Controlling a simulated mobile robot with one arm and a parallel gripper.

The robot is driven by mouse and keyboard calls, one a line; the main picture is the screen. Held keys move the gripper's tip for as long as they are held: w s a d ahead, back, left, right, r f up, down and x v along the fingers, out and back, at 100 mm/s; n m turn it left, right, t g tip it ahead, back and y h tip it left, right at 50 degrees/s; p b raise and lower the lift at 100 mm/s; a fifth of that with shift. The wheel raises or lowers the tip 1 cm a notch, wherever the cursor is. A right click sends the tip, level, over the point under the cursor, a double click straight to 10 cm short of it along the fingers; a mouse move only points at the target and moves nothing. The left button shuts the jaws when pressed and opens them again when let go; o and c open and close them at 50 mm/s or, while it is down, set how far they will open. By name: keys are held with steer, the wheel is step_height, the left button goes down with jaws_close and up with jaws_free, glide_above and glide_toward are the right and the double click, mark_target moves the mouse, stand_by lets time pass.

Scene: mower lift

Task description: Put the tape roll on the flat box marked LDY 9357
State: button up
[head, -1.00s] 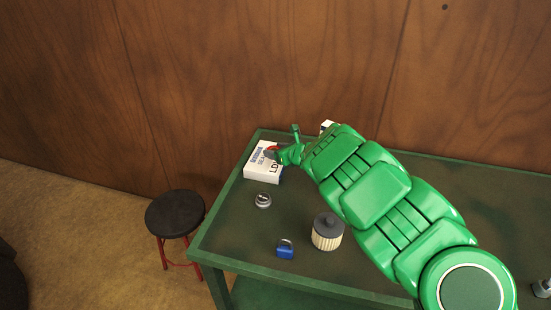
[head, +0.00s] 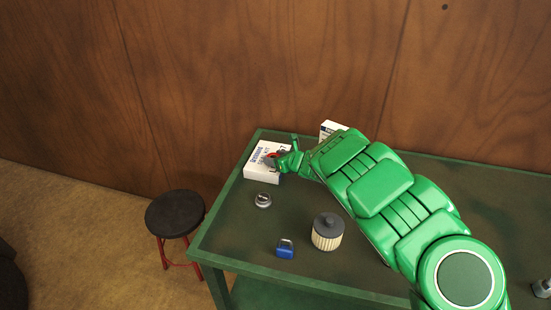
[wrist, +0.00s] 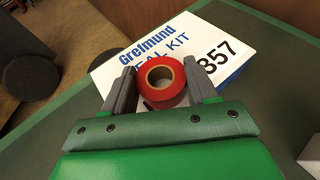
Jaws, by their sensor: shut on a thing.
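The tape roll (wrist: 162,82) is red with a tan core. In the wrist view it sits between the two grey fingers of my gripper (wrist: 163,84), which is shut on it. I cannot tell whether the roll touches the box.
The green table (head: 225,235) also holds a small metal round part (head: 263,200), a blue padlock (head: 285,249) and a ribbed filter with a dark top (head: 327,232). Another white box (head: 330,128) stands behind my arm. A dark stool (head: 174,214) is left of the table.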

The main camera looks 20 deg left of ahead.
steer(key=shift+f, duration=0.1)
steer(key=o, duration=1.1)
steer(key=shift+c, duration=0.2)
steer(key=v, duration=1.2)
